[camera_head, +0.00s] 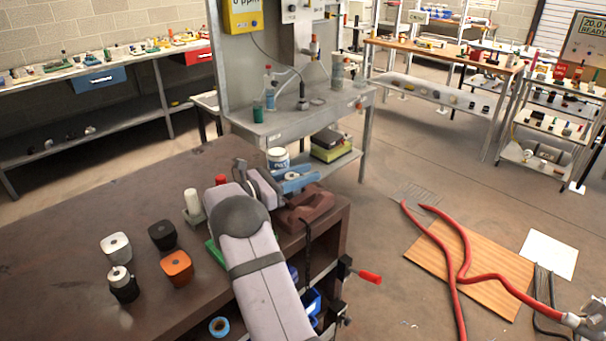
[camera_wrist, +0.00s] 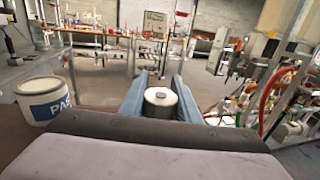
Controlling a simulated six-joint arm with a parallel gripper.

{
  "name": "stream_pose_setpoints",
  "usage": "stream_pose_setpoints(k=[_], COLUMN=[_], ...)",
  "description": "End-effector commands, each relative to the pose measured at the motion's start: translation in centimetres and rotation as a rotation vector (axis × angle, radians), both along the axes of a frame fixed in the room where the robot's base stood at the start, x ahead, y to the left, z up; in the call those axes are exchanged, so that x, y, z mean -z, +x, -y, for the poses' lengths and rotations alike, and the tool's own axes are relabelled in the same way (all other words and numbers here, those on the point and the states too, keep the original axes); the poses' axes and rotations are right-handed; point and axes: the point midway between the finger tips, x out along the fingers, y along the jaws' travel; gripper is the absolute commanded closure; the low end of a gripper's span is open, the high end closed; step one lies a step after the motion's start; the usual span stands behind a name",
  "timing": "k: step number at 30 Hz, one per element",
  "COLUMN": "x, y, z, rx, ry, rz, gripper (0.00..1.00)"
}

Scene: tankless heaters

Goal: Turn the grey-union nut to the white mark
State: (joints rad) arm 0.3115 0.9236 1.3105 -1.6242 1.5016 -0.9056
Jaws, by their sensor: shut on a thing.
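My gripper (camera_head: 299,182) is at the bench's far right corner, above the brown vise (camera_head: 306,207). In the wrist view its two blue fingers (camera_wrist: 160,88) are on either side of a pale round piece (camera_wrist: 160,98) with a small grey centre, and are shut on it. This piece looks like the grey-union nut, but I cannot be sure. I cannot make out a white mark in either view.
A white tub (camera_head: 277,157) with a blue label stands close by, left of my fingers in the wrist view (camera_wrist: 42,100). A red-handled clamp (camera_head: 366,276) sticks out at the right edge.

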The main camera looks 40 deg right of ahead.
Motion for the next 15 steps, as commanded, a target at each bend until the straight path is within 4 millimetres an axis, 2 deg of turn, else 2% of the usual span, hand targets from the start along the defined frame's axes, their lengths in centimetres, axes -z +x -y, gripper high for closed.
stream_pose_setpoints(k=[15], x=[0.06], y=[-0.67], z=[-0.24], rx=[0.181], ry=[0.001], rz=[0.000], gripper=[0.93])
